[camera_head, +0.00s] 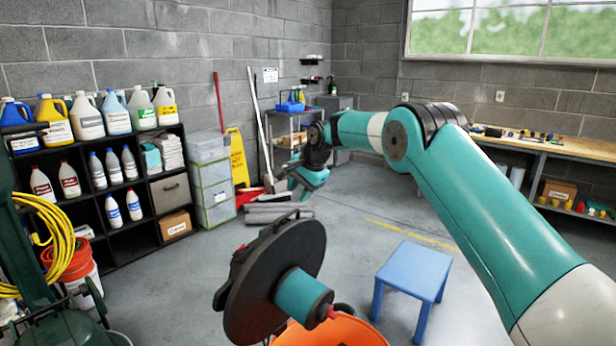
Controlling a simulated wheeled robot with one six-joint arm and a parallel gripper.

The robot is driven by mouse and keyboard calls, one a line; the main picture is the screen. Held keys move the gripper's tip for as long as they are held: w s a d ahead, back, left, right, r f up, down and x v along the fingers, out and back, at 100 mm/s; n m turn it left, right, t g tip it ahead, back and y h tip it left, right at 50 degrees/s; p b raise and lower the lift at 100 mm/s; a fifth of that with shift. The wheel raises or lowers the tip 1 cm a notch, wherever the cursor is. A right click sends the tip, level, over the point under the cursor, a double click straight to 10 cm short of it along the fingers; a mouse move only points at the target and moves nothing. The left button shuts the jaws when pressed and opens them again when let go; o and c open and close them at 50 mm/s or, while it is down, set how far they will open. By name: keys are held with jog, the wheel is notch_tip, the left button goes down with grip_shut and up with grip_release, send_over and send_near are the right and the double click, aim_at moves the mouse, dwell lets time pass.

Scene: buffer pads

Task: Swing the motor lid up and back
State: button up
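The motor lid (251,290) is a thick dark disc at the bottom middle of the head view. It stands tilted up on edge, with a teal cylinder (302,295) with a red tip projecting from the face turned to the right. A dark handle-like part shows along its upper left rim. The orange drum (345,333) is below and to the right of it, its top edge in view and the rest cut off. My gripper (294,186) is above and beyond the lid and looks apart from it. Its fingers are too small to tell open from shut.
A blue stool (414,277) stands right of the drum. A black shelf (125,208) of bottles is at left, with an orange bucket (72,262) and yellow hose (50,235) before it. Grey rolls (275,213) lie behind the lid. A workbench (560,145) runs along the right.

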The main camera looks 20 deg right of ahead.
jog(key=v, duration=0.6)
jog(key=shift+r, duration=0.3)
jog(key=shift+s+d, duration=0.1)
jog(key=shift+s, duration=0.05)
